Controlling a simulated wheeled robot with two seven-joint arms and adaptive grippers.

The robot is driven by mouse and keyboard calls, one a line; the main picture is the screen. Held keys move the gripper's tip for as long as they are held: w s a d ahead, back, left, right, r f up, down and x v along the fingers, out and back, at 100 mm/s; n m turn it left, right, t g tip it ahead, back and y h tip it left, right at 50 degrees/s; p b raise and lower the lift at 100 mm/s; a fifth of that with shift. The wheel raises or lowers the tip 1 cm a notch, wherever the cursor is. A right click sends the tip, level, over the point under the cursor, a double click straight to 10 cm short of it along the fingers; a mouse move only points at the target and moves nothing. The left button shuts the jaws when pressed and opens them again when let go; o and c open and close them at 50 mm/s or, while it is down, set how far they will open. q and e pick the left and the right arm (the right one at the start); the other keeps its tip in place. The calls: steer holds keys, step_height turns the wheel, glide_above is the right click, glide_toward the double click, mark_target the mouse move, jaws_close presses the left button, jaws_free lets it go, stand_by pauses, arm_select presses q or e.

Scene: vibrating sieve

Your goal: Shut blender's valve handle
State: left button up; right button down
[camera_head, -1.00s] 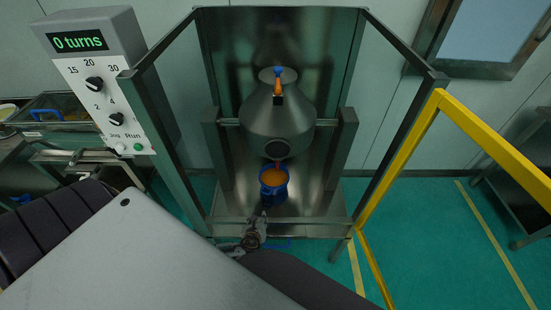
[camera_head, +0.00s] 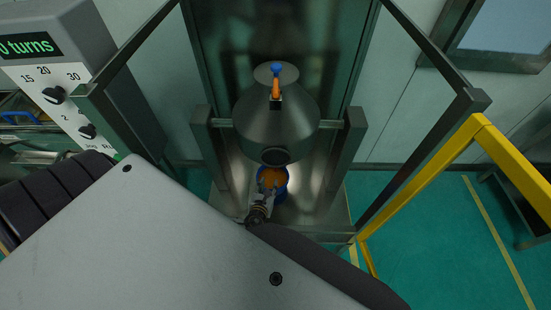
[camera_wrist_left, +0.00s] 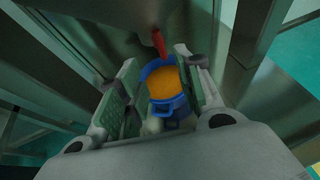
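The blender is a grey steel drum (camera_head: 277,118) hung between two posts, with a dark round outlet (camera_head: 275,156) low on its front. An orange lever (camera_head: 276,88) with a blue tip stands on its top. In the left wrist view a red bar (camera_wrist_left: 158,42) hangs above the bucket; it looks like the valve handle, but I cannot be sure. It is hidden in the head view. My left gripper (camera_head: 268,187) is open below the outlet, in front of the bucket. Its fingers are spread on either side of the bucket in the wrist view, with nothing held. My right gripper is out of view.
A blue bucket (camera_head: 282,186) with orange contents stands under the outlet. Steel frame posts flank the drum. A yellow rail (camera_head: 510,165) is at the right, and a control box (camera_head: 60,65) with a turns display is at upper left.

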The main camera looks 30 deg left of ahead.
arm_select(q)
steer(key=x, duration=1.3)
steer(key=shift+w+b, duration=0.3)
steer(key=shift+b, duration=0.05)
stand_by(0.5)
steer(key=shift+a, duration=0.15)
steer(key=shift+c, duration=0.2)
jaws_close()
